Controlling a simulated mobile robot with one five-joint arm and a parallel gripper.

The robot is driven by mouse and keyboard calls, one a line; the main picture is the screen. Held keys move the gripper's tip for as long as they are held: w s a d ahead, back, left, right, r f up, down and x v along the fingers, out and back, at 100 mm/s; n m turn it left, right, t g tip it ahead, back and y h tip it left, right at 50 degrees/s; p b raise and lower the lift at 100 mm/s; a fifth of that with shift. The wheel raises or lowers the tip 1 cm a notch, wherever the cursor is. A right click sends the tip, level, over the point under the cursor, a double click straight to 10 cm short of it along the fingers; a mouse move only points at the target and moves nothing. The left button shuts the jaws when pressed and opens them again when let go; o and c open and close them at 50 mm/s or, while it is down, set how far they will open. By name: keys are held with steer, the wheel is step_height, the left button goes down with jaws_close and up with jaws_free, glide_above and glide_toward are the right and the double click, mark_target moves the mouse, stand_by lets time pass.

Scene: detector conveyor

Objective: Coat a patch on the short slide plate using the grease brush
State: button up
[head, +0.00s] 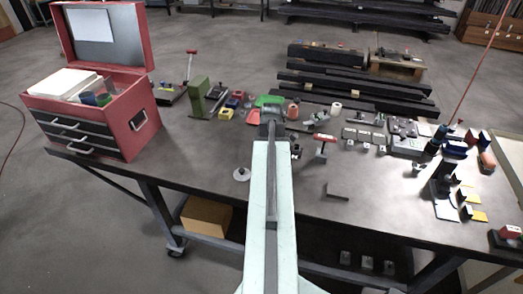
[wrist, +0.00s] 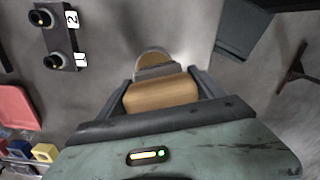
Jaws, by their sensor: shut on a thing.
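My gripper (wrist: 160,88) is shut on a tan wooden piece, which I take to be the handle of the grease brush (wrist: 160,95). A grey band and a rounded tan end show beyond the fingers. In the head view my gripper (head: 271,116) is at the far end of my pale arm, over the middle of the bench; the arm hides the brush there. I cannot tell for sure which piece is the short slide plate. A dark grey flat piece (wrist: 243,30) lies at the upper right of the wrist view, apart from the brush.
A red toolbox (head: 145,120) stands at the bench's left end. Small coloured cups (head: 226,113) sit left of my gripper; several metal parts (head: 368,137) lie to its right. A block marked 2 (wrist: 55,35) shows in the wrist view.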

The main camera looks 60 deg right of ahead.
steer(key=shift+r, duration=0.1)
steer(key=shift+m, duration=0.8)
steer(key=r+p, duration=0.2)
steer(key=d+r+p, duration=0.1)
steer(key=r+p, duration=0.1)
steer(key=shift+w+r+p, duration=0.2)
steer(key=shift+r+p, duration=0.05)
steer(key=shift+p, duration=0.1)
step_height(320, 180, down, 6)
steer(key=b, duration=0.6)
steer(key=shift+f, duration=0.2)
steer(key=shift+f+b, duration=0.5)
steer(key=shift+b, duration=0.2)
steer(key=shift+r, duration=0.15)
step_height(320, 180, up, 7)
steer(key=p, duration=0.7)
steer(key=shift+f, duration=0.25)
